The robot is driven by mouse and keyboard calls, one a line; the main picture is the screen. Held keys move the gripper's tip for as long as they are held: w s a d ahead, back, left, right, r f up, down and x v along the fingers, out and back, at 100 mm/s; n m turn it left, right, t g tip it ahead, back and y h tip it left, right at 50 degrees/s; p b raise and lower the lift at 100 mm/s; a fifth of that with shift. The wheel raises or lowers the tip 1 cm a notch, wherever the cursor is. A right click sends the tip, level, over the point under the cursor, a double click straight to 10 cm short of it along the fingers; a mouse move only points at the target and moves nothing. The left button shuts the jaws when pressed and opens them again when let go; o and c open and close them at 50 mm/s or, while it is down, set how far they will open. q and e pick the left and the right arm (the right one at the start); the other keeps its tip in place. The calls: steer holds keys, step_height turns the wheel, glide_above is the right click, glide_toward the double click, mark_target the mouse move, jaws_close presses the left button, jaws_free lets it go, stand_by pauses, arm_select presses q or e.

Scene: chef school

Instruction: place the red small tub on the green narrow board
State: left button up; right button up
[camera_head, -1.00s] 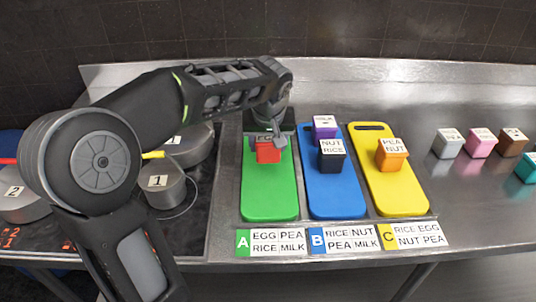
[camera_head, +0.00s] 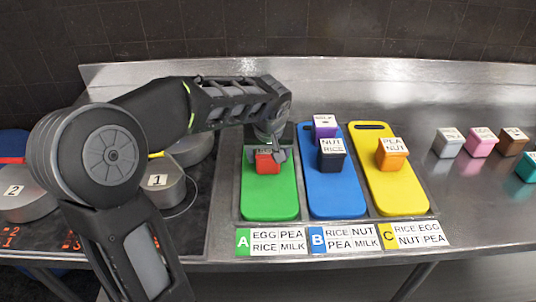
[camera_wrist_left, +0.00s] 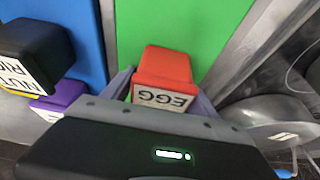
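The red small tub (camera_head: 267,164), labelled EGG, sits on the green narrow board (camera_head: 270,203), toward its far half. It appears upright and resting on the surface. My left gripper (camera_head: 266,156) is above it with one finger on either side. In the left wrist view the red tub (camera_wrist_left: 163,68) is between the spread fingers (camera_wrist_left: 165,92), and a sliver of green shows between one finger and the tub. The fingers look open around it. The far end of the board is hidden by my left gripper. My right gripper is not in view.
The blue board (camera_head: 337,200) beside it carries a black tub (camera_head: 332,159) and a purple tub (camera_head: 324,127). The yellow board (camera_head: 400,200) carries an orange tub (camera_head: 392,158). Several more tubs stand at the right. Pots stand on the stove at the left.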

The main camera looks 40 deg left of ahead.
arm_select(q)
steer(key=shift+o, duration=0.9)
steer(key=shift+r, duration=0.15)
steer(key=shift+r, duration=0.15)
steer(key=v, duration=1.1)
steer(key=shift+s+d+r+b, duration=0.15)
steer(key=shift+d+r+b, duration=0.05)
steer(key=shift+r+b, duration=0.1)
